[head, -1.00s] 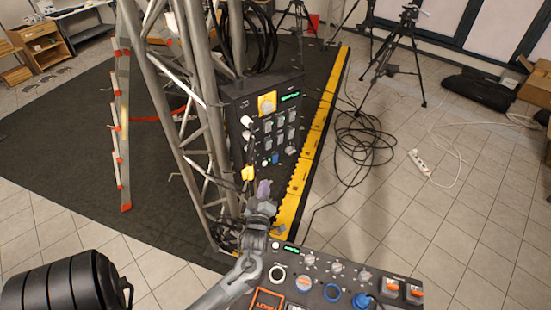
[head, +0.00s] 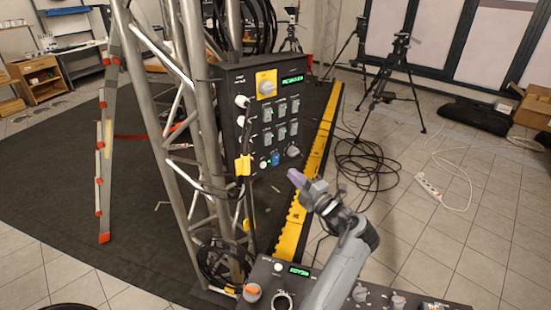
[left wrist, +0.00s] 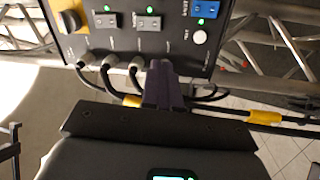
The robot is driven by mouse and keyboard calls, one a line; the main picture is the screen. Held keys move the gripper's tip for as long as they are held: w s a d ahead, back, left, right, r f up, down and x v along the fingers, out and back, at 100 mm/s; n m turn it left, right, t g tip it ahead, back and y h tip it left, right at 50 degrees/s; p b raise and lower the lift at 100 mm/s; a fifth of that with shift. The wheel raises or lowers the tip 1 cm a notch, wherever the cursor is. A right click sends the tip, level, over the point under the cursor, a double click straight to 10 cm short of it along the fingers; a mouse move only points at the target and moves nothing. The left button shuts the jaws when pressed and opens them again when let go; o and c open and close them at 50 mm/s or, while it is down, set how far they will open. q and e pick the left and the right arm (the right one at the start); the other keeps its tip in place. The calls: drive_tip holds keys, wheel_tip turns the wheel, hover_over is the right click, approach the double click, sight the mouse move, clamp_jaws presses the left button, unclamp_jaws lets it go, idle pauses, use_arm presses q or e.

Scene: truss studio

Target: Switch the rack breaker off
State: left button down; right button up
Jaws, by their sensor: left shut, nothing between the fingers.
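The rack panel (head: 283,100) is a dark box against the truss, with a green-lit display, several small switches and a yellow-backed rotary knob (head: 266,84). Low on it are a blue switch (head: 276,159) and a white button; the blue switch also shows in the left wrist view (left wrist: 205,9), with a green light. I cannot read which control is labelled as the rack breaker. My left gripper (head: 296,177) is shut and empty, in front of the panel's lower right edge, apparently apart from it. In the left wrist view its purple fingers (left wrist: 161,70) overlap the panel's edge. My right gripper is not in view.
A second control console (head: 262,277) lies below the arm. A yellow cable ramp (head: 318,160) and coiled cables (head: 362,165) lie on the floor to the right.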

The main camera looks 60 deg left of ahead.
sight(269, 136)
use_arm(q)
drive_tip(key=shift+n, duration=0.9)
drive_tip(key=r, duration=0.1)
drive_tip(key=w+r+b, duration=0.2)
drive_tip(key=r, duration=0.1)
drive_tip(key=shift+d, duration=0.35)
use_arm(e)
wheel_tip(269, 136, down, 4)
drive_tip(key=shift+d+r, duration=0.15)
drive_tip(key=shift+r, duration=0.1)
use_arm(q)
drive_tip(key=shift+a, duration=0.1)
drive_tip(key=a, duration=0.4)
drive_tip(key=a+r, duration=0.1)
drive_tip(key=a, duration=0.4)
drive_tip(key=s+a, duration=0.1)
drive_tip(key=a, duration=0.3)
drive_tip(key=shift+a+r, duration=0.25)
drive_tip(key=shift+r, duration=0.1)
drive_tip(key=shift+a, duration=0.1)
